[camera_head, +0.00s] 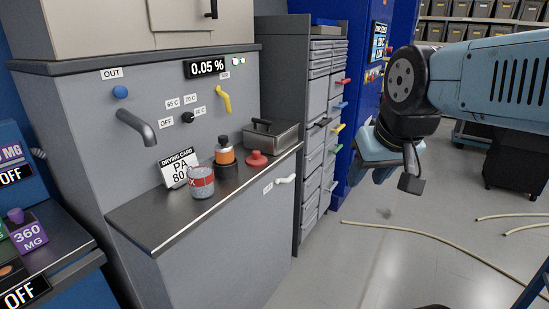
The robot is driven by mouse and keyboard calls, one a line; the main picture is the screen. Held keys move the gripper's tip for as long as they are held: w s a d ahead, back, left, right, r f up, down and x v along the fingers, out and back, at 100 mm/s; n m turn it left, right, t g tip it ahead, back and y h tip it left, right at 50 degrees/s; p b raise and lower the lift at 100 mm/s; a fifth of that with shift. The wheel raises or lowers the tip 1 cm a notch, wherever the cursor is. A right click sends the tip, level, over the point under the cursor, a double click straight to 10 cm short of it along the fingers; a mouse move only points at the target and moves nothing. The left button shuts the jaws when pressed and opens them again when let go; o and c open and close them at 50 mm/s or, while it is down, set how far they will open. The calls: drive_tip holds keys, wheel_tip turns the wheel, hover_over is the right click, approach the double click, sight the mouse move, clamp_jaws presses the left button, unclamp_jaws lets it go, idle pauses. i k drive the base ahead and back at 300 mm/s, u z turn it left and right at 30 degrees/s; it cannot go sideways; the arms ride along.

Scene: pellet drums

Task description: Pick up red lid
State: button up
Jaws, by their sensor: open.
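The red lid (257,159) lies on the dark counter top of the grey dryer. It has a raised knob in its middle. It sits just right of an orange bottle with a dark cap (224,152) and in front of a lidded metal box (270,138). My gripper (393,178) hangs in the air over the floor, well to the right of the counter and apart from the lid. It is open, and nothing shows between its fingers. The fingers are partly hidden by the wrist.
A red-and-grey can (201,182) and a drying card (177,168) stand left on the counter (150,226). A spout (137,127) and a yellow lever (223,98) stick out above. A drawer cabinet (318,120) stands right of it. Hoses (440,243) lie on open floor.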

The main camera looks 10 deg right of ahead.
sight(256, 160)
drive_tip(key=z, duration=1.15)
drive_tip(key=i, duration=2.15)
drive_tip(key=u, duration=1.65)
drive_tip(key=k, duration=0.6)
drive_tip(key=u, duration=0.15)
